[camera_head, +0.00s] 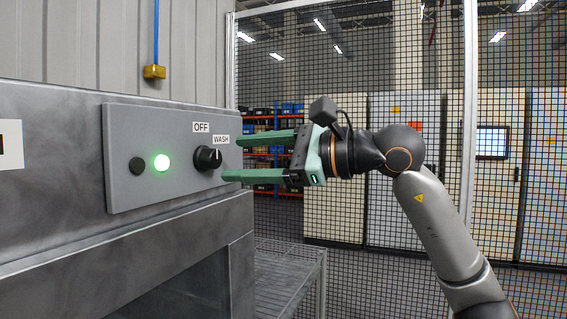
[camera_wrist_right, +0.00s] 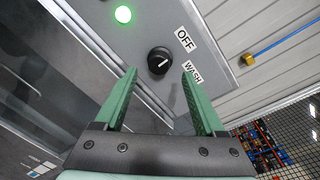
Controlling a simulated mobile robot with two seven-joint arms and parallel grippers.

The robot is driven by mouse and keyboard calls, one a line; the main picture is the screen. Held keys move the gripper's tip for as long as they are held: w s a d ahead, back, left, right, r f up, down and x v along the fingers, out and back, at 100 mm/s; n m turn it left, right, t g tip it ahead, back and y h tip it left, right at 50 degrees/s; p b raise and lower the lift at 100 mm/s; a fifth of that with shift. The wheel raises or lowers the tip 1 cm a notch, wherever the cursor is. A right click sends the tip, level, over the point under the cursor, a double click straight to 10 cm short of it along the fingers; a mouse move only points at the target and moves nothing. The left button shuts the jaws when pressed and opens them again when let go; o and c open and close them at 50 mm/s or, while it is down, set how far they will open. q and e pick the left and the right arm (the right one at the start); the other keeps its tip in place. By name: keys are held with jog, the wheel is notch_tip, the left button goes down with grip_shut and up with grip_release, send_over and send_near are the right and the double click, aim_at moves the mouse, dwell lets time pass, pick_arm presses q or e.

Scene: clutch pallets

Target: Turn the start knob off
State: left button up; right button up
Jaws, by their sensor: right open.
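The start knob (camera_head: 208,158) is a round black knob with a white pointer line on the grey control panel (camera_head: 125,121). In the head view the pointer tilts to the upper right, toward the WASH label (camera_head: 221,140). The OFF label (camera_head: 201,127) sits above the knob. My right gripper (camera_head: 232,157) has green fingers, is open and empty, and faces the panel from the right. In the right wrist view the knob (camera_wrist_right: 159,61) shows between and just beyond the two fingertips (camera_wrist_right: 159,70), apart from them. My left gripper is not in view.
A lit green lamp (camera_head: 161,162) and a dark button (camera_head: 137,166) sit left of the knob. A yellow fitting (camera_head: 154,72) on a blue line is above the machine. A mesh fence (camera_head: 350,62) stands behind my right arm. A wire rack (camera_head: 283,275) is below.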

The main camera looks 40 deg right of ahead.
jog(key=b+v, duration=0.1)
jog(key=v, duration=0.7)
jog(key=shift+b, duration=0.4)
jog(key=shift+s, duration=0.1)
jog(key=shift+d, duration=0.1)
